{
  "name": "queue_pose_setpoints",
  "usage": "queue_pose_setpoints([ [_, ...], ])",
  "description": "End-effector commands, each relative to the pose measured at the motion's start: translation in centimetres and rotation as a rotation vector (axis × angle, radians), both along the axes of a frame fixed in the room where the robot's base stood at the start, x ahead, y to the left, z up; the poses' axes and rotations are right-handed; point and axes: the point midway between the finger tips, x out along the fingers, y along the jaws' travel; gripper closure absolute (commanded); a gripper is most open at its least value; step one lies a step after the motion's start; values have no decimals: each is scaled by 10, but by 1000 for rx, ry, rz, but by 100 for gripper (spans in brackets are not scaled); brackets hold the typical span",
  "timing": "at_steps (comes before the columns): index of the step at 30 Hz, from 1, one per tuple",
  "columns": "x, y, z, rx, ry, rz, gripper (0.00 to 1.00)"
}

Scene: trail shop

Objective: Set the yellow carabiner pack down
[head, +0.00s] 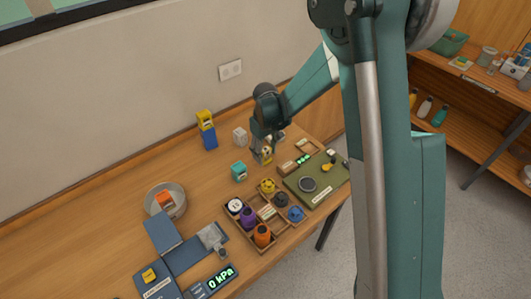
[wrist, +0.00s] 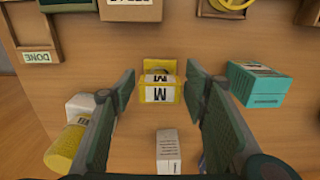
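The yellow carabiner pack (wrist: 159,88) has a white label with a black M. It sits between and just past my fingertips in the wrist view and appears to be on the wooden table. My gripper (wrist: 160,84) is open, with a narrow gap showing on each side of the pack. In the head view my gripper (head: 262,150) points down over the table, and part of the yellow pack (head: 266,156) shows below it. The pack's underside is hidden, so exact contact with the table cannot be seen.
A teal box (head: 239,171) and a white box (head: 240,136) stand close by. A yellow-and-blue item (head: 208,134) is near the wall. A sectioned wooden tray (head: 276,232) and a green mat (head: 300,192) lie in front. A DONE label (wrist: 38,57) is at left in the wrist view.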

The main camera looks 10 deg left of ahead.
Motion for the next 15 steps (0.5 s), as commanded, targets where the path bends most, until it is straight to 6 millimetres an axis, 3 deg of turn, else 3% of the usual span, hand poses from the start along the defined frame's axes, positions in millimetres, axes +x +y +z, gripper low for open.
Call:
queue_pose_setpoints([
  [15, 0, 0, 12, 0, 0, 0, 55],
])
